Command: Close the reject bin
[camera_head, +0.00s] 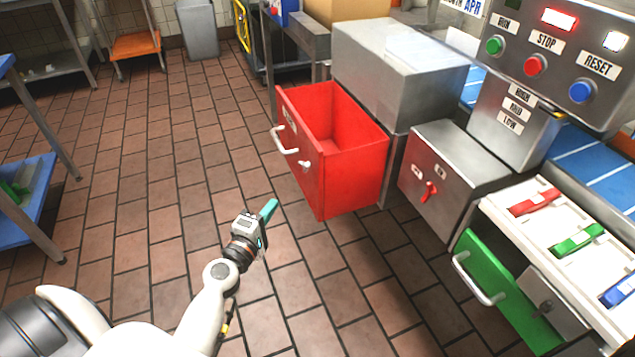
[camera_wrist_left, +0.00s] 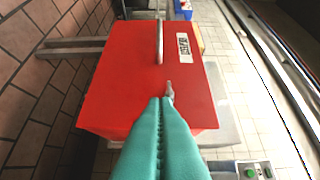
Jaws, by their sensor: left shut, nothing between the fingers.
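The red reject bin (camera_head: 345,165) is a drawer pulled well out of a grey metal housing (camera_head: 395,70) in the head view. Its inside looks empty. A pale bar handle (camera_head: 284,141) is on its front face. In the left wrist view the red front (camera_wrist_left: 115,85) carries a white label (camera_wrist_left: 184,46) and the handle (camera_wrist_left: 159,40). My left gripper (camera_head: 269,209), with teal fingers, is shut and empty, in front of the bin and left of it in the head view. In the wrist view its fingertips (camera_wrist_left: 159,100) point at the red front; I cannot tell whether they touch. My right gripper is not in view.
A green drawer (camera_head: 500,290) stands partly open at lower right. A grey box with a red switch (camera_head: 430,190) and a button panel (camera_head: 555,60) stand right of the bin. A blue shelf (camera_head: 28,200) is at left. The tiled floor between is clear.

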